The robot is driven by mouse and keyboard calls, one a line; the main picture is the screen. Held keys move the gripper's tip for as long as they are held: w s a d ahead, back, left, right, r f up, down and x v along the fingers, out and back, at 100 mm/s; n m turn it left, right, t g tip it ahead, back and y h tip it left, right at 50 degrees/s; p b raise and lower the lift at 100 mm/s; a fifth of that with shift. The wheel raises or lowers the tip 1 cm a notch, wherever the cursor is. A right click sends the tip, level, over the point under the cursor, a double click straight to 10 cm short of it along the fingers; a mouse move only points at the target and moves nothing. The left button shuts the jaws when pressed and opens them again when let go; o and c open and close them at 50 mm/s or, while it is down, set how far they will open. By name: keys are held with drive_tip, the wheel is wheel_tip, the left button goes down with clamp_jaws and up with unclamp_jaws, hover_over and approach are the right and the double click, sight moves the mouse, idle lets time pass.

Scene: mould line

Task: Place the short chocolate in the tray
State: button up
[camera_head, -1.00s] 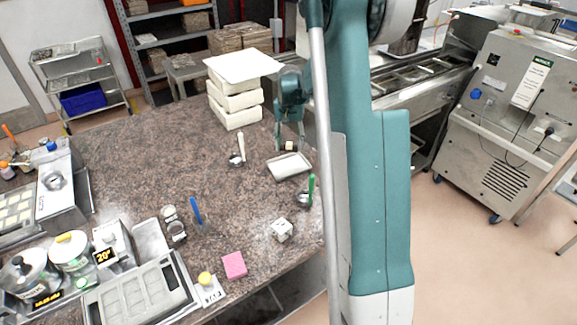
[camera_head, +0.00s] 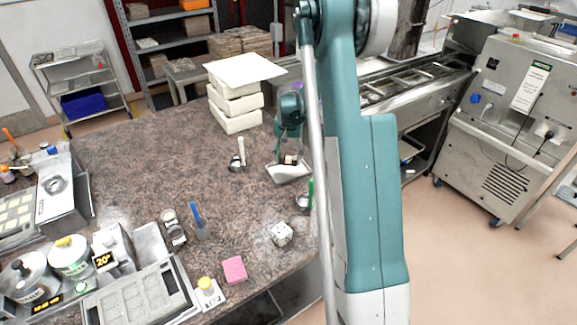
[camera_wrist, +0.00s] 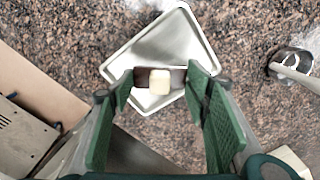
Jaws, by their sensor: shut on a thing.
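The short chocolate, a small block with a pale cream middle and dark ends, is held between my fingertips (camera_wrist: 160,84). In the wrist view the chocolate (camera_wrist: 159,80) shows against the metal tray (camera_wrist: 165,42), near the tray's lower part. In the head view my gripper (camera_head: 290,152) is over the far part of the tray (camera_head: 288,176), with the chocolate (camera_head: 290,160) low between the fingers. I cannot tell whether the chocolate touches the tray floor.
A ladle with a white handle (camera_head: 240,152) lies left of the tray, and a green-handled one (camera_head: 310,193) is in front. A white stack of blocks (camera_head: 238,103) stands behind. A white dotted cube (camera_head: 282,234) and a pink block (camera_head: 234,269) are nearer the front.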

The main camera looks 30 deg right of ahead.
sight(288, 164)
drive_tip(key=shift+f, duration=0.25)
drive_tip(key=shift+f, duration=1.85)
drive_tip(key=shift+f, duration=0.2)
drive_tip(key=o, duration=0.7)
drive_tip(key=shift+c, duration=0.2)
drive_tip(key=shift+r, duration=0.25)
wheel_tip(288, 164, up, 12)
drive_tip(key=shift+f, duration=0.1)
